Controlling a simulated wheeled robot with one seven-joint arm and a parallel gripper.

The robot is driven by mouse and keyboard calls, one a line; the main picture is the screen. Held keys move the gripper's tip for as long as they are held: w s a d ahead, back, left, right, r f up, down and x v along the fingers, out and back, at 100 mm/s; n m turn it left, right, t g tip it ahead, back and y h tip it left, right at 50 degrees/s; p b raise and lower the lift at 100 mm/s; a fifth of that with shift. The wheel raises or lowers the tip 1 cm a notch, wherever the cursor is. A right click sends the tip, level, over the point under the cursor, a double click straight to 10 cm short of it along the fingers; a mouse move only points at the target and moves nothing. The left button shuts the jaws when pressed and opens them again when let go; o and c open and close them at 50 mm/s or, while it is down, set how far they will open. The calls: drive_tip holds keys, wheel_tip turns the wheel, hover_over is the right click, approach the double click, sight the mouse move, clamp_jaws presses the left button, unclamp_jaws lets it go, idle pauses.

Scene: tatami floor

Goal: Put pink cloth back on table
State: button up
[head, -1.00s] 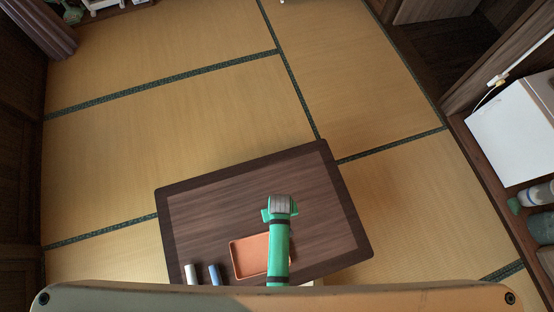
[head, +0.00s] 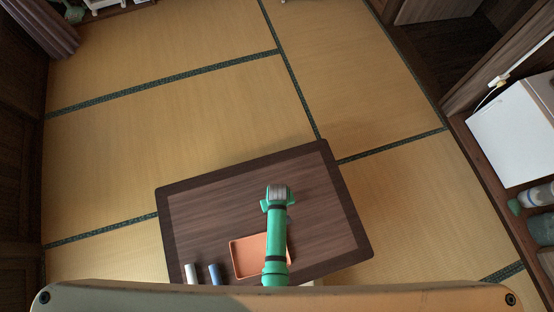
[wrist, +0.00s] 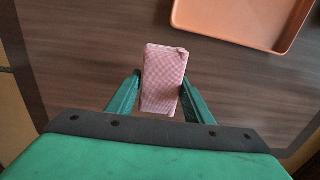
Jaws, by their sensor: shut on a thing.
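The pink cloth (wrist: 162,82) shows in the wrist view as a folded, upright-looking block between the two green fingers. My gripper (wrist: 160,90) is shut on it, with a finger at each side. The dark wooden table (head: 205,195) lies below; in the wrist view its surface (wrist: 85,50) is under the cloth. Whether the cloth touches the table I cannot tell. In the head view my green arm reaches over the table's middle and hides the cloth.
An orange tray (head: 238,258) sits on the table near its front edge, partly behind my arm; it also shows in the wrist view (wrist: 245,25). A white cylinder (head: 191,273) and a blue one (head: 214,274) stand left of it. The table's left and far areas are clear.

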drive_tip(key=w+f, duration=0.3)
drive_tip(key=shift+a+f, duration=0.1)
drive_tip(key=shift+f, duration=0.2)
drive_tip(key=shift+w+f, duration=0.15)
drive_tip(key=shift+f, duration=1.4)
drive_tip(key=shift+f, duration=0.1)
drive_tip(key=o, duration=1.1)
